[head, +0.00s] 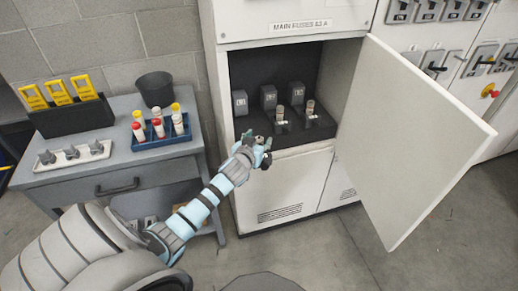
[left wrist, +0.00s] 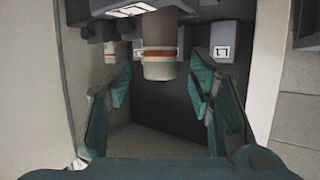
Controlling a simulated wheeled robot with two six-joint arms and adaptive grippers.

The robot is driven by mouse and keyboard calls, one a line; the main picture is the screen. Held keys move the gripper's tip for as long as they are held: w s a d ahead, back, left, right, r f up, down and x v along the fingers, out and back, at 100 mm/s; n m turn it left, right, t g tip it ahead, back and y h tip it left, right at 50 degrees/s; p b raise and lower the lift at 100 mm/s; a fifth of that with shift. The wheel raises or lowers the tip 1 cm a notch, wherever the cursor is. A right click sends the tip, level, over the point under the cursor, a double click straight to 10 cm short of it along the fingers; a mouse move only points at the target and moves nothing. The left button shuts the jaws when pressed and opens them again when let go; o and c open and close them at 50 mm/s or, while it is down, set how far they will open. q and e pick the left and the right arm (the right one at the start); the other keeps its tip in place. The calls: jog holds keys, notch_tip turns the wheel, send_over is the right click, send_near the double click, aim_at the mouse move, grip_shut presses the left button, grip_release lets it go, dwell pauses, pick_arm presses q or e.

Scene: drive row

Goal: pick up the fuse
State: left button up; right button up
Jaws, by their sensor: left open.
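Two pale cylindrical fuses stand in the black fuse base inside the open cabinet, a left fuse (head: 281,114) and a right fuse (head: 310,108). My left gripper (head: 259,146) is open and empty at the front of the cabinet opening, below and left of these fuses. In the left wrist view, a fuse with an orange-red band (left wrist: 158,55) shows at the top middle, beyond and between the open fingers (left wrist: 160,90) and apart from them. A second fuse (left wrist: 110,48) shows farther left there, partly hidden. My right gripper is not in view.
The cabinet door (head: 415,130) stands open on the right. A grey side table (head: 75,178) at left carries a blue tray (head: 163,141) with several red- and yellow-capped fuses, a black cup (head: 155,89), a white tray (head: 73,160) and a black box (head: 72,116) of yellow devices.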

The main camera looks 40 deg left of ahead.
pick_arm(q)
grip_shut()
